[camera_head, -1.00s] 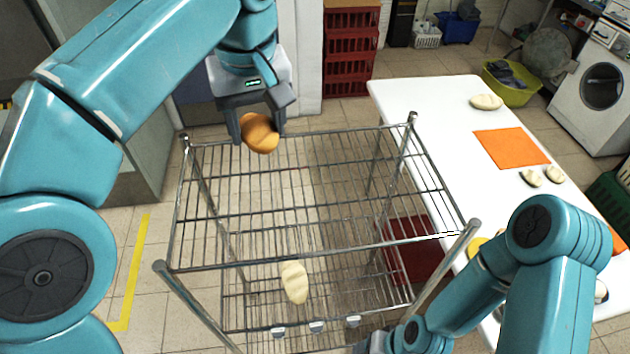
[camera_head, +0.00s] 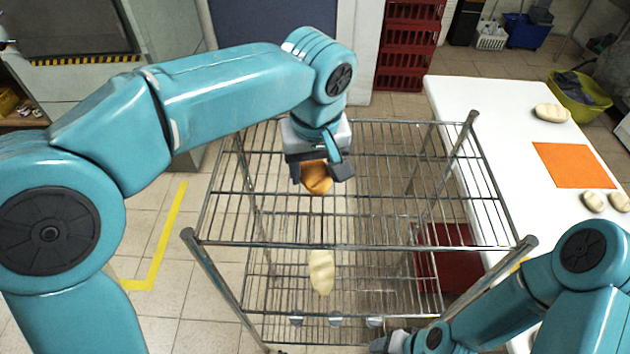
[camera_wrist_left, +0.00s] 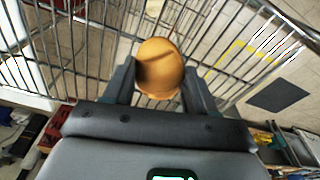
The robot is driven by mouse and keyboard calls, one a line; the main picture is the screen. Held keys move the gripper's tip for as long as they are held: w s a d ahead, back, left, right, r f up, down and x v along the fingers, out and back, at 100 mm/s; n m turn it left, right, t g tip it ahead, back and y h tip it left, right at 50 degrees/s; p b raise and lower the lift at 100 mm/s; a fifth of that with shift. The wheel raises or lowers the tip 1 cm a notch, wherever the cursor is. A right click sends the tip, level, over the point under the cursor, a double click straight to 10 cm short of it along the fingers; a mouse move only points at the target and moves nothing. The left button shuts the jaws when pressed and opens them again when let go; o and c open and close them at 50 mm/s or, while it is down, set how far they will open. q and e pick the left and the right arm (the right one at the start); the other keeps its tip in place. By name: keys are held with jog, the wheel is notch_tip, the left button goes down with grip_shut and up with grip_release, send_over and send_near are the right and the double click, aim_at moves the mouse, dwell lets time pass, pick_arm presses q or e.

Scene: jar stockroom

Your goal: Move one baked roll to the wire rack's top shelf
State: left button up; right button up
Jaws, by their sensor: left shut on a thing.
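My left gripper (camera_head: 322,178) is shut on a golden-brown baked roll (camera_head: 316,180). In the left wrist view the roll (camera_wrist_left: 159,68) sits between the two fingers, with the rack's wires behind it. In the head view the gripper and roll are over the top shelf of the wire rack (camera_head: 400,205); I cannot tell whether the roll touches the wires. A pale roll (camera_head: 321,272) shows through the wires on a lower shelf. My right gripper (camera_head: 392,342) is low by the rack's front, mostly cut off or hidden at the bottom edge, and its fingers are not clear.
A white table (camera_head: 470,100) stands right of the rack, with an orange mat (camera_head: 572,165) and several pale rolls, one at the back (camera_head: 551,113). Red crates (camera_head: 408,45) stand behind. The top shelf around the held roll is bare. Metal posts rise at the rack's corners.

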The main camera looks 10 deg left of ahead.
aim_at(315, 183)
pick_arm(q)
notch_tip(315, 183, down, 4)
jog(key=shift+w+d+r, duration=0.1)
jog(key=shift+d, duration=0.05)
jog(key=shift+f, duration=0.35)
jog(key=o, duration=1.1)
jog(key=shift+c, duration=0.2)
jog(key=shift+r, duration=0.1)
